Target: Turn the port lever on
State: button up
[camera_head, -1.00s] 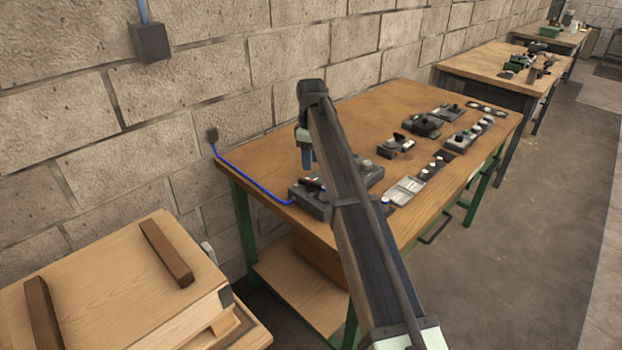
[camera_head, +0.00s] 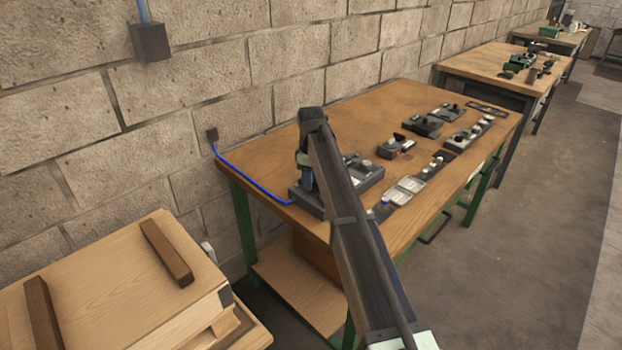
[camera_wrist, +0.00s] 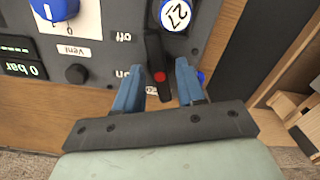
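A dark control panel (camera_wrist: 105,22) fills the upper left of the wrist view, and its box (camera_head: 305,201) sits at the near left corner of the bench. A black lever (camera_wrist: 154,50) with a red spot is on the panel, beside upside-down "off" and "on" labels. In the head view my gripper (camera_head: 307,181) is low at the panel, partly hidden by my arm, and the lever is hidden.
The panel also carries a black knob (camera_wrist: 76,73), a blue dial (camera_wrist: 52,9), a round dial marked 27 (camera_wrist: 175,13) and a "0 bar" display (camera_wrist: 24,70). Other devices and trays (camera_head: 404,190) stand further along the bench (camera_head: 365,115). A blue cable (camera_head: 250,185) runs to the wall.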

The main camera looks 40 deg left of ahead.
grip_shut()
jog(key=m, duration=0.4)
dwell(0.4)
jog(key=shift+o, duration=0.6)
grip_release()
jog(key=shift+r, duration=0.1)
notch_tip(320, 180, up, 14)
dwell(0.3)
